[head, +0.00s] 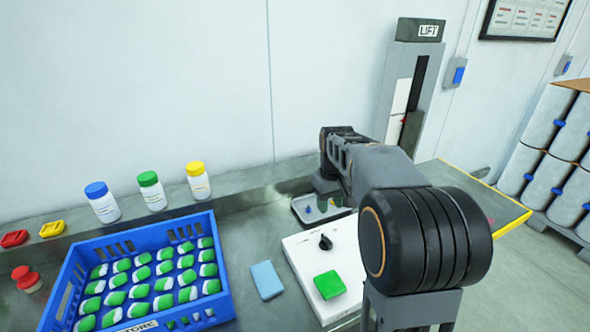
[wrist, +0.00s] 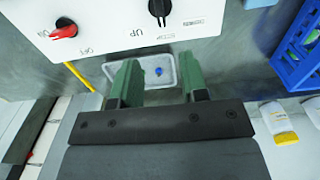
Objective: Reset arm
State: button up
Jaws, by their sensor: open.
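My arm reaches over the bench in the head view, its wrist above a small grey tray (head: 300,213). My gripper (wrist: 158,75) shows in the wrist view with its two green fingers apart and nothing between them. In the head view the fingers are mostly hidden by my own wrist.
A white control panel (head: 303,257) carries a black knob (head: 325,242) and green block (head: 329,284); its red knob (wrist: 65,28) shows in the wrist view. A blue crate (head: 222,268) of green-and-white packs, a light-blue block (head: 266,280) and bottles (head: 152,190) stand left.

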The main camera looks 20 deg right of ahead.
jog(key=s+a+f+t, duration=0.1)
jog(key=s+a+t, duration=0.1)
jog(key=s+a, duration=0.3)
jog(key=s+a+f+m+t, duration=0.1)
jog(key=s+a, duration=0.3)
jog(key=s, duration=0.7)
jog(key=shift+a+f+t, duration=0.4)
